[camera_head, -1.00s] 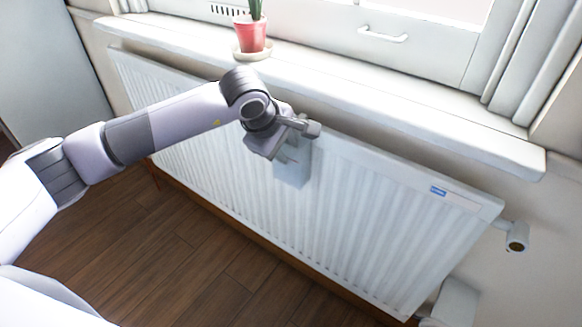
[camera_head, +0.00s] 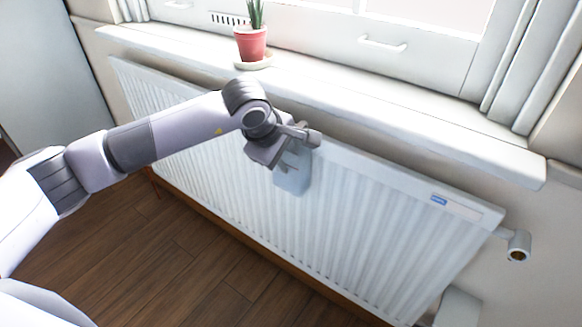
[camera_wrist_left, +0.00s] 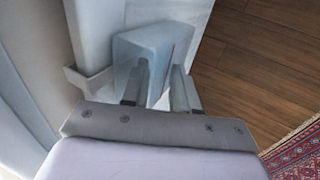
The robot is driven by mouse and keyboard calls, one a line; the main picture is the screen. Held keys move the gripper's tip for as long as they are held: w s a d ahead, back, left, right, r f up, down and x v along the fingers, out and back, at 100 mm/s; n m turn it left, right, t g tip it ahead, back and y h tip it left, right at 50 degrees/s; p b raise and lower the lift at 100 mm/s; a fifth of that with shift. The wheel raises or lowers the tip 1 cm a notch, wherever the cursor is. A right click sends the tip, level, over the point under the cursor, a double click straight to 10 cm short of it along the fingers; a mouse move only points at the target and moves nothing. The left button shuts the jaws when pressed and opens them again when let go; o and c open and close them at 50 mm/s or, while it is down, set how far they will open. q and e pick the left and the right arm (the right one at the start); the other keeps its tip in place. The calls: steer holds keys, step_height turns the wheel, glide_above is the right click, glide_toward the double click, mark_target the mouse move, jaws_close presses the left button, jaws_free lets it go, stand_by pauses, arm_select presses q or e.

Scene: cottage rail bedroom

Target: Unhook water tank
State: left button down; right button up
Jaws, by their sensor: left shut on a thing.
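The water tank (camera_head: 293,180) is a small pale blue-grey container at the front face of the white radiator (camera_head: 400,225), near its top edge. My left gripper (camera_head: 290,160) is at the tank's upper part and is shut on it. In the left wrist view, the tank (camera_wrist_left: 152,52) is beyond the two fingers (camera_wrist_left: 155,88), and a pale hook-like bracket (camera_wrist_left: 88,80) shows to its left by the radiator edge. I cannot tell whether the tank still hangs on the radiator. My right gripper is not in view.
A white window sill (camera_head: 330,85) juts out above the radiator, with a potted plant (camera_head: 250,42) on it. A valve (camera_head: 518,245) sticks out at the radiator's right end. The wooden floor (camera_head: 180,245) in front is clear; a patterned rug (camera_wrist_left: 298,155) shows in the wrist view.

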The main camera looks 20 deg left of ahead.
arm_select(q)
steer(key=shift+w+d+r+p, duration=0.15)
steer(key=shift+r+p, duration=0.1)
steer(key=shift+r, duration=0.5)
steer(key=shift+w+a+r+p, duration=0.1)
steer(key=shift+r+p, duration=0.15)
steer(key=shift+r, duration=0.5)
steer(key=s+a, duration=0.2)
steer(key=s, duration=0.5)
steer(key=shift+a+f+b, duration=0.2)
steer(key=shift+f+b, duration=0.1)
steer(key=shift+b, duration=0.05)
steer(key=s+a+r, duration=0.2)
steer(key=s+r, duration=0.1)
steer(key=s, duration=0.2)
steer(key=shift+s, duration=0.3)
stand_by(0.5)
steer(key=shift+a, duration=0.1)
